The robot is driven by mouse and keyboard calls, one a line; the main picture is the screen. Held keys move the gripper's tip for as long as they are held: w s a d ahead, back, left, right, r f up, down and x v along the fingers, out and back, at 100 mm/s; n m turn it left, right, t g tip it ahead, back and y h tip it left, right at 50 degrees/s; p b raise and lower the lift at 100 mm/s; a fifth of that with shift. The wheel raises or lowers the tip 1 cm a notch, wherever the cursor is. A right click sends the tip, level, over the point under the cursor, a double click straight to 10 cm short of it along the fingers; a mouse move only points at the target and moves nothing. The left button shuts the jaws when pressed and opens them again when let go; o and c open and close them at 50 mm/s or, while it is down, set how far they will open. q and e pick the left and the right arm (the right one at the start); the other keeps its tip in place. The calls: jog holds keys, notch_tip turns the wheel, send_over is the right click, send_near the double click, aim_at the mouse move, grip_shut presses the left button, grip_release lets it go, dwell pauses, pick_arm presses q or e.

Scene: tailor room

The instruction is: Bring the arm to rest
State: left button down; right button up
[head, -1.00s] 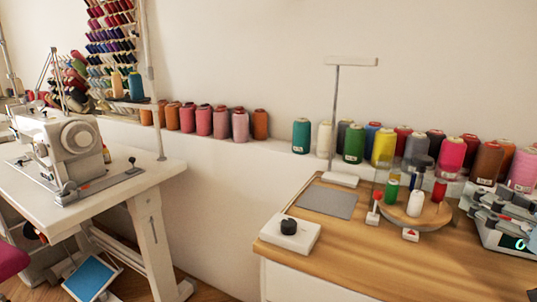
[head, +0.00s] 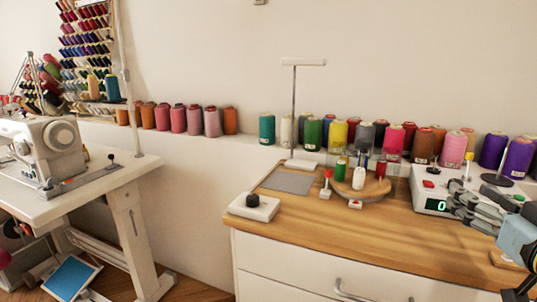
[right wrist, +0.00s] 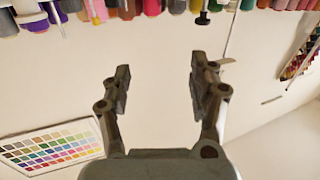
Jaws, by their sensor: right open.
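My right gripper (head: 470,203) is at the right edge of the head view, above the wooden counter (head: 400,225) and in front of the white scale (head: 425,190). In the right wrist view, my right gripper (right wrist: 157,80) has its two fingers wide apart with nothing between them. My left gripper is not in view.
A round wooden stand (head: 372,192) with small spools, a grey mat (head: 288,181) and a white block with a black knob (head: 253,206) are on the counter. Thread cones (head: 340,133) line the wall ledge. A sewing machine (head: 50,145) stands on the left table.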

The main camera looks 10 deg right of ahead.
jog(key=s+f+m+g+h, duration=0.1)
jog(key=s+f+g, duration=0.1)
jog(key=s+d+f+m+g+h, duration=0.1)
jog(key=s+f+g+h, duration=0.1)
jog(key=shift+s+f, duration=0.2)
jog(key=shift+f, duration=0.1)
jog(key=s+a+f+n+g+y, duration=0.3)
jog(key=s+a+f+g+y, duration=0.15)
jog(key=s+a+f, duration=0.35)
jog(key=s+a+f+n+g+y, duration=0.3)
jog(key=s+a+g, duration=0.35)
jog(key=a, duration=0.25)
jog(key=s+d+f, duration=0.1)
jog(key=s+f, duration=0.1)
jog(key=f, duration=1.1)
jog(key=s+d+f, duration=0.1)
jog(key=d+f, duration=0.1)
jog(key=f, duration=1)
jog(key=s+f+m+g, duration=0.1)
jog(key=s+f, duration=1.5)
jog(key=s, duration=0.2)
jog(key=shift+s+d+g+h, duration=0.3)
jog(key=shift+s+d+h, duration=0.05)
jog(key=shift+s+d, duration=0.05)
